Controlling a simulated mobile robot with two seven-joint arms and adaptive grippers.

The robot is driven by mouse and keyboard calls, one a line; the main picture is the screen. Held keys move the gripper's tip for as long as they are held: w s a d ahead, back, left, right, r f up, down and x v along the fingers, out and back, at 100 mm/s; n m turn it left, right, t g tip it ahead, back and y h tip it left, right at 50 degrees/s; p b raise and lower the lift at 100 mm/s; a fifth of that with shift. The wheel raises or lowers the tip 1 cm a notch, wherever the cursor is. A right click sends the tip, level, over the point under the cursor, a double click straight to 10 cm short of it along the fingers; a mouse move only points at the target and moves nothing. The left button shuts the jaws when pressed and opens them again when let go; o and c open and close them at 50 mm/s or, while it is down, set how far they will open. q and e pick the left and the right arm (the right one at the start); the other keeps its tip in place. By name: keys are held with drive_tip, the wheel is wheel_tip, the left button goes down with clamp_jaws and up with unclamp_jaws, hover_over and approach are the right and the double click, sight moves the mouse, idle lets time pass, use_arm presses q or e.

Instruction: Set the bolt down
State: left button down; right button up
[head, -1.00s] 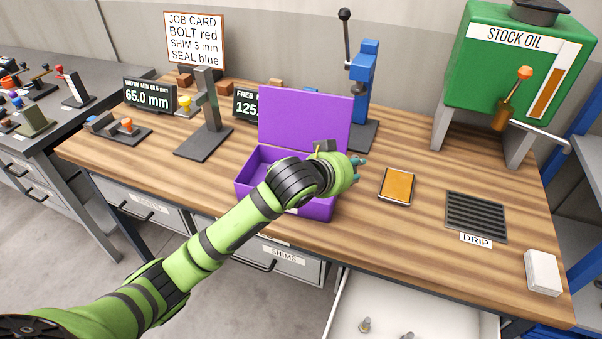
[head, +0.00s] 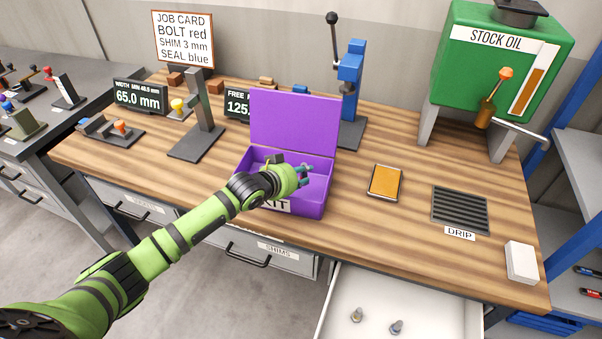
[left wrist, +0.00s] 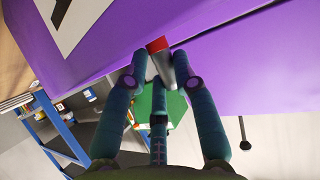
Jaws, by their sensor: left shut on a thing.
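The purple kit box (head: 316,208) stands open on the workbench with its lid raised at the back. My left gripper (head: 305,175) is over the right part of the box opening. In the left wrist view its fingers (left wrist: 158,62) are shut on a bolt with a red end (left wrist: 158,44) and a grey shank (left wrist: 165,66). The purple box fills the upper part of that view. In the head view the held bolt cannot be made out, and I cannot tell whether it touches the box. My right gripper is not in view.
The open drawer (head: 430,315) holds two grey bolts (head: 376,321) below the bench edge. An orange-topped tray (head: 385,181), a drip grate (head: 460,209) and a white block (head: 521,262) lie right of the box. A blue press (head: 350,80) stands behind it.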

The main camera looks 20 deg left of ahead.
use_arm(q)
drive_tip(key=shift+w+f, duration=0.1)
drive_tip(key=shift+f, duration=0.45)
